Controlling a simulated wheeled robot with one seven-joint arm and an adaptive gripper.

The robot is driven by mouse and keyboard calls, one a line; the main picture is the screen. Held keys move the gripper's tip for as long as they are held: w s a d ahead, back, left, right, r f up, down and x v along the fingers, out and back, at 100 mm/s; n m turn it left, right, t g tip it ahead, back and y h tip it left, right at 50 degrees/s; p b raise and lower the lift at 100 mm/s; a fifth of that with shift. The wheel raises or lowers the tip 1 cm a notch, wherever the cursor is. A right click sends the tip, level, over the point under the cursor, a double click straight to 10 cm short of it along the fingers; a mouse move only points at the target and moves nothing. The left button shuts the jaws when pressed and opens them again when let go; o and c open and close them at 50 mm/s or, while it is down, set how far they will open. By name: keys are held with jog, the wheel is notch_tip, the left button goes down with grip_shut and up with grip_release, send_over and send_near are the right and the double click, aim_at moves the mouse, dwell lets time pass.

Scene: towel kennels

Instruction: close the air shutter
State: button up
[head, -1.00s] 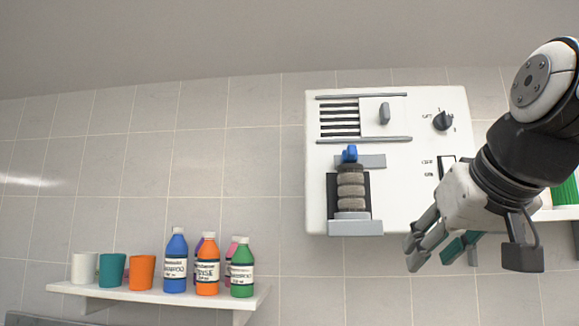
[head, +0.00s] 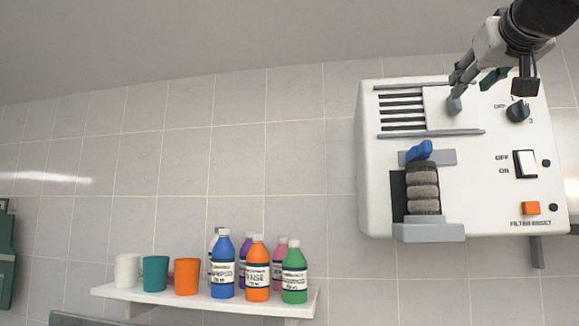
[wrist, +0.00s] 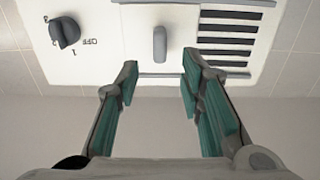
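The air shutter (head: 437,115) is a white sliding plate with an upright grey handle (head: 454,104), between two grey rails on the white wall unit (head: 480,205). The dark vent slots (head: 401,110) to its left are uncovered in the head view. My gripper (head: 473,80) is at the upper right, just in front of the handle. In the wrist view, which shows the unit upside down, my gripper (wrist: 160,68) is open and empty. The handle (wrist: 160,43) lies ahead of the gap between its fingertips, seemingly apart from them.
A black dial (head: 517,111), a rocker switch (head: 525,164) and an orange button (head: 531,208) are right of the shutter. A blue lever (head: 419,151) and grey ribbed cylinder (head: 423,190) are below. A shelf (head: 210,299) holds cups and bottles at lower left.

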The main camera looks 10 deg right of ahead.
aim_at(453, 104)
jog(key=p+x, duration=0.1)
jog(key=x, duration=0.5)
jog(key=shift+w, duration=0.35)
jog(key=shift+d, duration=0.1)
grip_shut()
